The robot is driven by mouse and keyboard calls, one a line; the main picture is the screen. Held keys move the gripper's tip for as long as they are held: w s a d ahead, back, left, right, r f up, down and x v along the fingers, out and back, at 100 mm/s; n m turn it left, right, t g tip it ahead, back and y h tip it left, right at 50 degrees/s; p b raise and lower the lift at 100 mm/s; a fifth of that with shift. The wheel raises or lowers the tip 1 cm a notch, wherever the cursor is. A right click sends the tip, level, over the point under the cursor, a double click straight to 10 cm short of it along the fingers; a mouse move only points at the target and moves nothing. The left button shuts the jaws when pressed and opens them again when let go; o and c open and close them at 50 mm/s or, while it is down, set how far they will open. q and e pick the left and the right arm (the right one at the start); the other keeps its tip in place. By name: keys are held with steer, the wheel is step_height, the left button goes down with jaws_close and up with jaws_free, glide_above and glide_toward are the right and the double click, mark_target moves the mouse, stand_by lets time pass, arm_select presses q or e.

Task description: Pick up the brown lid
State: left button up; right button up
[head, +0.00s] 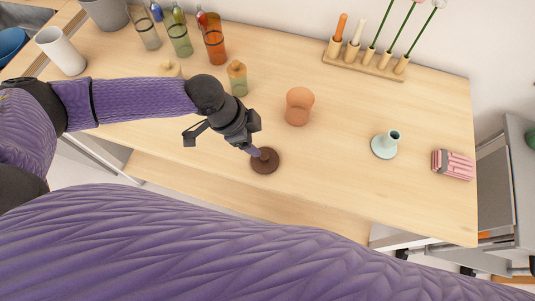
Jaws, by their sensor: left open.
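The brown lid (265,165) is a dark round disc with a small knob, lying on the light wooden table near its front edge, in the middle of the head view. My left gripper (254,150) reaches in from the left and points down at the lid. Its tips are at the knob and cover part of it. The gripper is open; I cannot tell whether the tips touch the knob. My right gripper is not in view.
An orange-brown vase (298,107) stands behind the lid to the right, and a green jar with a cork-coloured top (237,80) stands behind my gripper. A pale blue candle holder (386,145) and a pink striped block (453,165) are farther right. The table between is clear.

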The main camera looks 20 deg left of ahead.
mark_target(263, 156)
arm_select(q)
steer(key=b+x, duration=0.1)
steer(key=x, duration=0.2)
steer(key=a+b+x, duration=0.1)
steer(key=x, duration=0.2)
steer(key=b+x, duration=0.1)
steer(key=x, duration=0.2)
steer(key=shift+s+a+f, duration=0.25)
steer(key=shift+s+f, duration=0.05)
steer(key=shift+d+f, duration=0.15)
steer(key=shift+f, duration=0.05)
jaws_close()
